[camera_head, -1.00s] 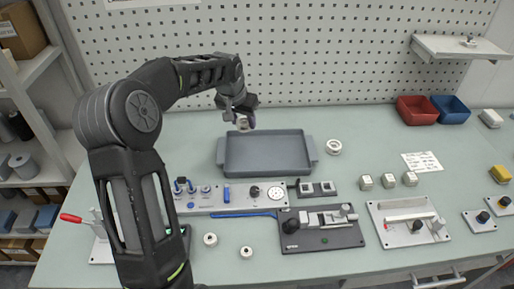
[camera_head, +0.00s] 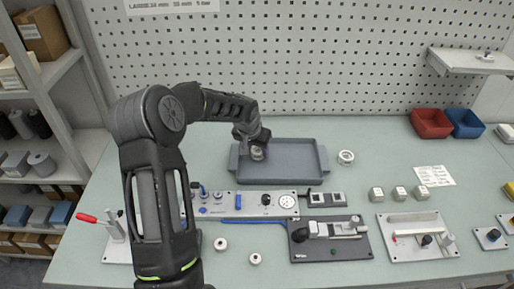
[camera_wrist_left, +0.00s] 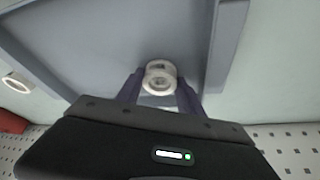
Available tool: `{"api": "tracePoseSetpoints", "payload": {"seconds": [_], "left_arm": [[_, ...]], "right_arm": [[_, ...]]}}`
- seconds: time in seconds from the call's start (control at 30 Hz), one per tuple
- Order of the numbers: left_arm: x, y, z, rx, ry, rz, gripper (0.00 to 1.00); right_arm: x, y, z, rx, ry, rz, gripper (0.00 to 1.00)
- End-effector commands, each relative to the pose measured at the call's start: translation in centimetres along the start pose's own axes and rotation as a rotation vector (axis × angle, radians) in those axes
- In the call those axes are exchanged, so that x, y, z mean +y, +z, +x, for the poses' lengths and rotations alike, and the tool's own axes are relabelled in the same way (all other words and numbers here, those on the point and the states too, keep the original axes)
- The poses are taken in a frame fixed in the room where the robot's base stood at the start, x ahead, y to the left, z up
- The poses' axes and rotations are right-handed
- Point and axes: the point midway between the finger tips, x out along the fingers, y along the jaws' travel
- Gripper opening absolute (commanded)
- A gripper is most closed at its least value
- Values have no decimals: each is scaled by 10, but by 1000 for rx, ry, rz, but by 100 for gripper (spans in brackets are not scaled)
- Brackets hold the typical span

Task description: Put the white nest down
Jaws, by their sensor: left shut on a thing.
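My left gripper (camera_head: 256,146) is shut on the white nest (camera_head: 257,153), a small round white ring-like part. The gripper and nest are over the left part of the grey tray (camera_head: 300,160). In the left wrist view the nest (camera_wrist_left: 159,78) sits between the two dark fingertips (camera_wrist_left: 160,92), with the tray floor (camera_wrist_left: 100,45) behind it. I cannot tell whether the nest touches the tray floor. My right gripper is in neither view.
Another white ring (camera_head: 346,157) lies on the table right of the tray. A long panel with knobs (camera_head: 240,205) stands in front of the tray. Two small white rings (camera_head: 221,244) lie near the front. Red (camera_head: 431,123) and blue bins (camera_head: 465,123) stand at the back right.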

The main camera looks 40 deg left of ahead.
Motion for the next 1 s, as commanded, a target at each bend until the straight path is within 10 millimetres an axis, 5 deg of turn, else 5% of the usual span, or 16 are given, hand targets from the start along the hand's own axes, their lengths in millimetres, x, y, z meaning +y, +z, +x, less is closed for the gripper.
{"api": "tracePoseSetpoints", "payload": {"seconds": [0.33,0.37,0.6,1.0], "left_arm": [[0,2,4,1,0,0,4],[0,1,3,1,-1,0,46],[0,1,3,0,0,-1,65],[0,-1,-3,1,-1,-1,66]], "right_arm": [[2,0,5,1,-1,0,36],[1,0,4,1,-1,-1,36],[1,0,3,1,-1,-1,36],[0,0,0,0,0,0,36]]}}
